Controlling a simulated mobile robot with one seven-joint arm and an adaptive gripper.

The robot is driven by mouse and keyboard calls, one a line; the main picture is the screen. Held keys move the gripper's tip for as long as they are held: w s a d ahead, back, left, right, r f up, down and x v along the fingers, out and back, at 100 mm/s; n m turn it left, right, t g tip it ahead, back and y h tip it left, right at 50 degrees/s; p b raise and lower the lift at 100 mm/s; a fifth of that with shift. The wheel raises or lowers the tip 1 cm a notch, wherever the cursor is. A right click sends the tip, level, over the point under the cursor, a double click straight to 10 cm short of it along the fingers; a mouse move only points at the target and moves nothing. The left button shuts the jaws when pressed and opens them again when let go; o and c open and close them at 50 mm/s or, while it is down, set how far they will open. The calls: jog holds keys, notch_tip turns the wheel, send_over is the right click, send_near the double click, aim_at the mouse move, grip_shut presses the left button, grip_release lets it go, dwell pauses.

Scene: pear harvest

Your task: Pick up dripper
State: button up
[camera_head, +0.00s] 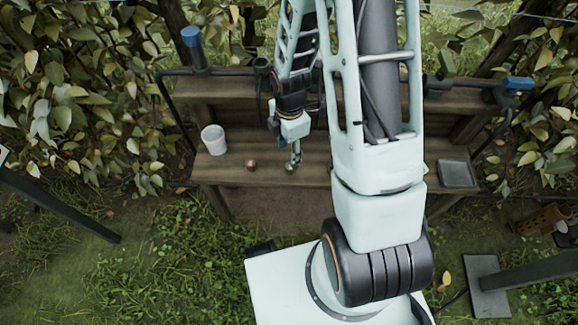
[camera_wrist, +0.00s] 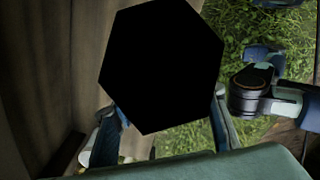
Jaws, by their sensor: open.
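My gripper (camera_head: 295,155) is open and points down over the wooden bench in the head view. A small greenish piece (camera_head: 291,168) lies at or just under its fingertips; I cannot tell whether they touch. A small brown round thing (camera_head: 251,165) lies on the bench to the left of the gripper. No dripper can be made out with certainty; either small piece could be it. In the wrist view, a flat black hexagon (camera_wrist: 162,65) covers the middle and hides whatever is between the blue-grey fingers, which show on both sides of it.
The bench (camera_head: 330,175) has a white cup (camera_head: 214,139) at the left and a grey tray (camera_head: 457,174) at the right. A blue-topped dark post (camera_head: 194,48) and dark pipes stand along the back. Leafy branches crowd both sides. My arm hides the bench's middle right.

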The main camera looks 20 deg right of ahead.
aim_at(290, 169)
notch_tip(290, 169, down, 9)
jog(key=b, duration=0.3)
jog(key=shift+s+d+f, duration=0.1)
jog(key=shift+d+f, duration=0.05)
jog(key=shift+c, duration=0.2)
jog(key=c, duration=0.9)
